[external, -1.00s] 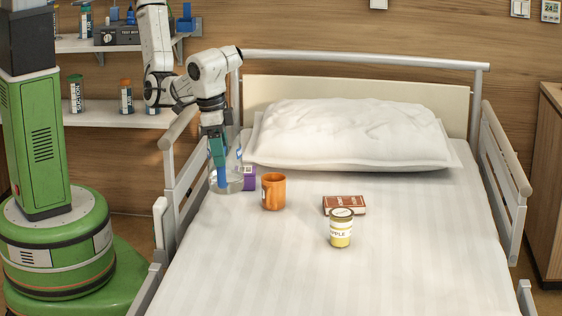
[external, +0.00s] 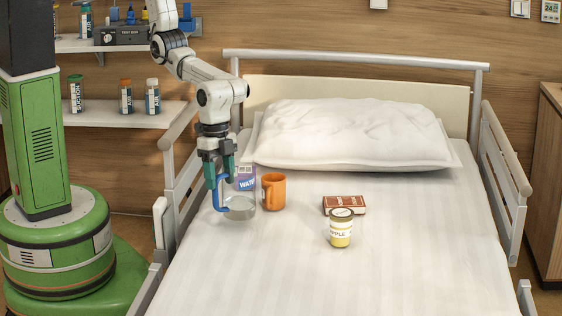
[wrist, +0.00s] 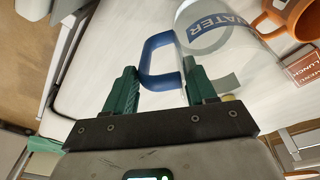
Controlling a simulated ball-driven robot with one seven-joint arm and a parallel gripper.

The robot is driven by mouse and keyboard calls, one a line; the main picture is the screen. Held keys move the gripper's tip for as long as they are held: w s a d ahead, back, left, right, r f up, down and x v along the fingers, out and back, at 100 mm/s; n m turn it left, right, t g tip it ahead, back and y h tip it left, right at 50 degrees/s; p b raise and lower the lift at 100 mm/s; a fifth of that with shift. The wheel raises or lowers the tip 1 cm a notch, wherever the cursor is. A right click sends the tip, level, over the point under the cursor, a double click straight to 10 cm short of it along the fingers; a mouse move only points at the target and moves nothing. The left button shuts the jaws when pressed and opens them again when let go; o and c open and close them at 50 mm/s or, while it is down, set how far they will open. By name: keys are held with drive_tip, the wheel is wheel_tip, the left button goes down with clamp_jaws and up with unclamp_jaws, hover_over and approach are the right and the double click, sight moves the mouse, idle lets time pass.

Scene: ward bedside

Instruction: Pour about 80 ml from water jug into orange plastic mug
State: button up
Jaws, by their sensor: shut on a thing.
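The water jug (external: 240,207) is clear, with a blue handle (external: 217,195), a WATER label and some water low inside. It stands about upright, just left of the orange plastic mug (external: 274,192) on the bed. I cannot tell whether its base touches the sheet. My gripper (external: 220,172) points down from above and is shut on the jug's handle; the wrist view shows the blue handle (wrist: 146,62) between my green fingers. In the wrist view the jug (wrist: 215,32) lies left of the mug (wrist: 292,14). The inside of the mug is hard to see.
A pillow (external: 350,135) is at the bed's head. The left bed rail (external: 183,180) stands close by. The front sheet is clear.

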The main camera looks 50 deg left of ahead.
drive_tip(key=shift+s+a+f+m+p, duration=0.15)
drive_tip(key=shift+s+a+f+p, duration=0.1)
drive_tip(key=shift+a, duration=0.3)
drive_tip(key=shift+s+a+f+m+p, duration=0.15)
drive_tip(key=shift+s+a+f+p, duration=0.1)
drive_tip(key=shift+a, duration=0.25)
drive_tip(key=shift+w, duration=0.1)
